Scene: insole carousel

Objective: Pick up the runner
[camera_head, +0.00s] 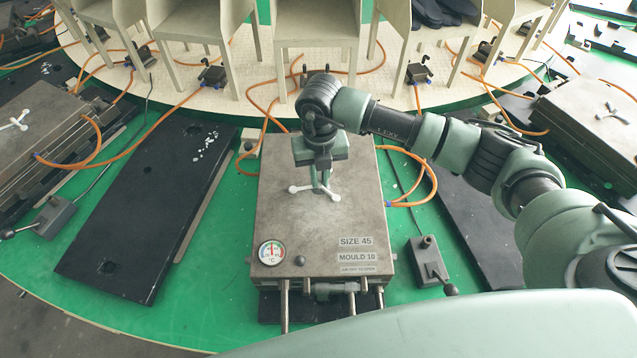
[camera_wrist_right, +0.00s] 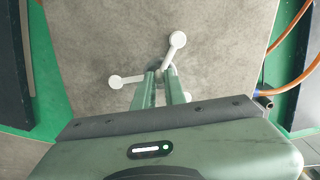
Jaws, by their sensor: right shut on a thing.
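The runner is a pale three-armed piece with round knobs at its ends (camera_head: 300,189), over the top of the mould marked SIZE 45, MOULD 10 (camera_head: 285,228). My right gripper (camera_head: 321,187) comes down from above and is shut on the runner near its middle. In the right wrist view the two green fingers (camera_wrist_right: 160,75) meet at the hub of the runner (camera_wrist_right: 174,48), and its arms spread out around them. I cannot tell whether the runner touches the mould's surface. My left gripper is not in view.
Similar moulds stand at left (camera_head: 55,130) and right (camera_head: 605,115), with a pale runner on each. A dark flat plate (camera_head: 150,205) lies left of the middle mould. Orange hoses (camera_head: 420,185) loop around it. A lever box (camera_head: 428,262) stands at its right.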

